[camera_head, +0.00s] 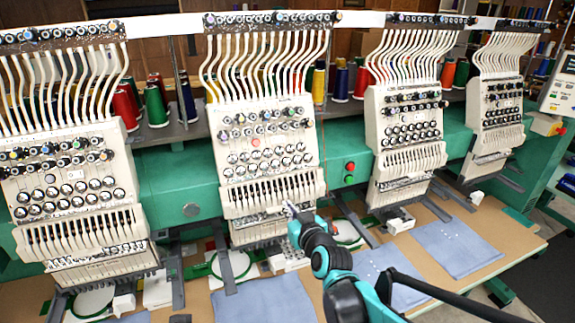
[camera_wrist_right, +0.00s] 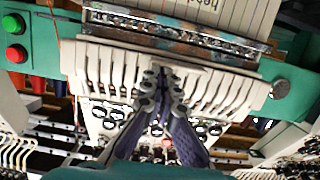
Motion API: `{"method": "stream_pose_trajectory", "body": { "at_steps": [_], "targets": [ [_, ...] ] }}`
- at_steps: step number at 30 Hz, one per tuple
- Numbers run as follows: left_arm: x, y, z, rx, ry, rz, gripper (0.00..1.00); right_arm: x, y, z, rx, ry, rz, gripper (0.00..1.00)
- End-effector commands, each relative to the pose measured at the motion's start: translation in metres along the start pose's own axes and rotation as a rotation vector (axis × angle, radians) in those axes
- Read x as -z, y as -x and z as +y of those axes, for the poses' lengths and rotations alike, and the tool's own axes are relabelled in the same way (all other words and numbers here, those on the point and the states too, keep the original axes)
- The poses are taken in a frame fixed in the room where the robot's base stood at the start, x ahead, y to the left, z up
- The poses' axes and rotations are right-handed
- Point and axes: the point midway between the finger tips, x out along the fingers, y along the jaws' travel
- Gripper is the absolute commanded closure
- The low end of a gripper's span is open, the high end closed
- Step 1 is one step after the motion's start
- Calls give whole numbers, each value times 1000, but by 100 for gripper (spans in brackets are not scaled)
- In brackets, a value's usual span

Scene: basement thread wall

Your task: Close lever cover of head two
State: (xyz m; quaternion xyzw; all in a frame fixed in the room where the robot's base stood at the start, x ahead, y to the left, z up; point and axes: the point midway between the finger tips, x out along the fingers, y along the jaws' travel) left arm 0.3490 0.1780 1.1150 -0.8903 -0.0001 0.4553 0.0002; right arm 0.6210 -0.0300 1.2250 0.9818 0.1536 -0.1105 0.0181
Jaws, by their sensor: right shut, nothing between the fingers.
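Head two (camera_head: 262,140) is the second cream embroidery head from the left in the head view. Its slatted lever cover (camera_head: 270,193) spans the lower part of the head, and its state of closure is hard to tell. In the wrist view, upside down, the cream slatted cover (camera_wrist_right: 215,92) shows below a metal strip. My right gripper (camera_head: 292,212) is at the lower right of head two, its arm coming from the lower right. In the wrist view its fingers (camera_wrist_right: 161,78) are together and empty, their tips over the middle of the slats; contact is unclear. My left gripper is not visible.
Other heads stand left (camera_head: 65,165) and right (camera_head: 407,130) along the green beam (camera_head: 180,180). Red and green buttons (camera_head: 349,172) sit right of head two. Hoops and blue cloth pieces (camera_head: 455,248) lie on the tan table below. Thread cones (camera_head: 155,105) stand behind.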

Motion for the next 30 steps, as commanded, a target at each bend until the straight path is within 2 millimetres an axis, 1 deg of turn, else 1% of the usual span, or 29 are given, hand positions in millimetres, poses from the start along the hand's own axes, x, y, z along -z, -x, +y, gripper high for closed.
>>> {"method": "stream_pose_trajectory", "body": {
  "at_steps": [1, 12, 25, 30],
  "targets": [
    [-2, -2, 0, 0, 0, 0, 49, -6, -2, -1, 5, 1, -10, 100],
    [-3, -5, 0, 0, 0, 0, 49, -9, -8, -2, 6, 1, -13, 100],
    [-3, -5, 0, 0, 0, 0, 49, -10, -7, -2, 6, 2, -12, 100],
    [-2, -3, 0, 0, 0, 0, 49, -8, -2, -4, 5, 2, -6, 100]
  ]
}}
